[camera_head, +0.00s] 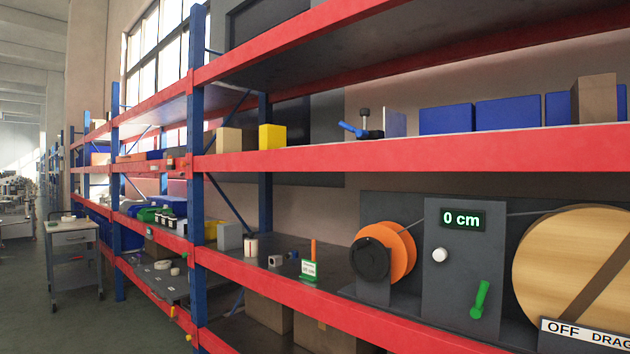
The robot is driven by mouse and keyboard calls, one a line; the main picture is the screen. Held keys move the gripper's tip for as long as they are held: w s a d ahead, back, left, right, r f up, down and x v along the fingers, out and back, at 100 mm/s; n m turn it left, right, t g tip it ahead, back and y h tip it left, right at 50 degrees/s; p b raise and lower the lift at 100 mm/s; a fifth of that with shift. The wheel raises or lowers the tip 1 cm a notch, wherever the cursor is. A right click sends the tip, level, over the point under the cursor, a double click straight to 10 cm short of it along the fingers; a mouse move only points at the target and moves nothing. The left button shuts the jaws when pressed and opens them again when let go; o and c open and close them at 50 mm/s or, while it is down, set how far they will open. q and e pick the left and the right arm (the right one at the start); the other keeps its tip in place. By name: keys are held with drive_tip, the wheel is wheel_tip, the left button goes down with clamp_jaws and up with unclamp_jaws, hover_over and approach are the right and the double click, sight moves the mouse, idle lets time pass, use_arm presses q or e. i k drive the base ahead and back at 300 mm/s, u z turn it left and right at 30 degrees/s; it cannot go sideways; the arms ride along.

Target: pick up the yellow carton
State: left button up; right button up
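A yellow carton (272,136) stands upright on the upper shelf of the nearest rack, just behind the red front beam and right of the blue post. Neither of my grippers is in view.
The red beam (420,149) fronts the upper shelf. A blue clamp-like tool (361,130) and blue boxes (447,119) stand farther right. Below are an orange reel (398,250) and a panel reading 0 cm (461,219). The aisle floor (70,325) at left looks clear.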

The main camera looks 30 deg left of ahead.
sight(270, 136)
drive_tip(key=u, duration=0.8)
drive_tip(key=k, duration=0.6)
drive_tip(key=z, duration=0.15)
drive_tip(key=i, duration=0.3)
drive_tip(key=u, duration=0.95)
drive_tip(key=i, duration=0.7)
drive_tip(key=u, duration=0.4)
drive_tip(key=i, duration=0.85)
drive_tip(key=z, duration=0.25)
